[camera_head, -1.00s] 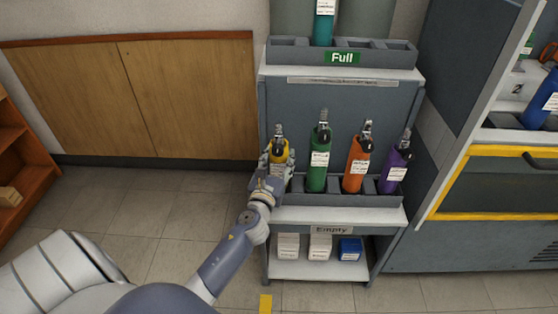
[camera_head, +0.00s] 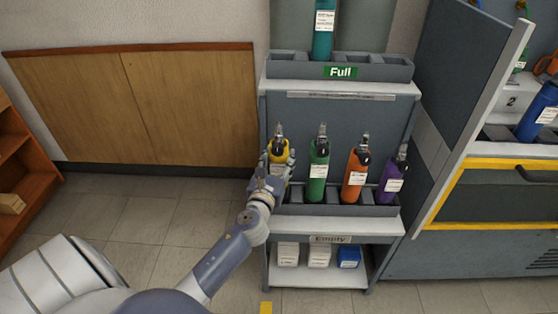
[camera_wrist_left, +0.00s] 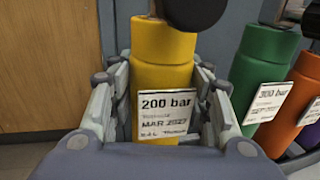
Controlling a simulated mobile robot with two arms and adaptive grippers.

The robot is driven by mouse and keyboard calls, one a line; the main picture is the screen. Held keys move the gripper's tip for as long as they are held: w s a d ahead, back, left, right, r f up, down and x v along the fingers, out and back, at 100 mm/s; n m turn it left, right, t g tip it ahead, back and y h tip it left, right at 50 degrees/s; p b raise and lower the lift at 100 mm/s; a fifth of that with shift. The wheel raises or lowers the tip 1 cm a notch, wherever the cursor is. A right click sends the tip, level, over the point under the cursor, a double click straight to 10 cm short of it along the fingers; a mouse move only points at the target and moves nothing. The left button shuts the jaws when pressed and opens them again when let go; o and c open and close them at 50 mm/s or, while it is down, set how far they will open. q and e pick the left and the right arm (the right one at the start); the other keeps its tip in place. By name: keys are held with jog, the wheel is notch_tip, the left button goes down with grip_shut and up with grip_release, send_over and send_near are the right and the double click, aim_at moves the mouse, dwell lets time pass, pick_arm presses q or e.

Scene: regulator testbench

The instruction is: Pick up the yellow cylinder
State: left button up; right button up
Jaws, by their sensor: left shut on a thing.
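The yellow cylinder (camera_head: 278,150) stands upright at the left end of the middle shelf's grey rack, with a metal valve on top. My left gripper (camera_head: 277,164) is shut on it, one finger on each side of its body. In the left wrist view the yellow cylinder (camera_wrist_left: 163,75) fills the space between the fingers of my left gripper (camera_wrist_left: 160,105); its white label reads "200 bar". Its lower end is hidden behind my gripper, so I cannot tell whether it is clear of its slot. My right gripper is not in view.
Green (camera_head: 318,167), orange (camera_head: 355,175) and purple (camera_head: 393,178) cylinders stand to the right in the same rack (camera_head: 340,210). A teal cylinder (camera_head: 323,35) stands on the shelf marked "Full" above. Small boxes (camera_head: 319,256) sit below. Wooden panels (camera_head: 190,105) are left.

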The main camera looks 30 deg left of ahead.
pick_arm(q)
notch_tip(320, 180, up, 3)
jog(key=shift+f+p, duration=0.2)
jog(key=shift+p, duration=0.4)
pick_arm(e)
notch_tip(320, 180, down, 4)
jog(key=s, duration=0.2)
pick_arm(q)
jog(key=b+v, duration=0.1)
jog(key=v, duration=1.7)
jog(key=shift+f+b, duration=0.2)
jog(key=shift+b, duration=0.2)
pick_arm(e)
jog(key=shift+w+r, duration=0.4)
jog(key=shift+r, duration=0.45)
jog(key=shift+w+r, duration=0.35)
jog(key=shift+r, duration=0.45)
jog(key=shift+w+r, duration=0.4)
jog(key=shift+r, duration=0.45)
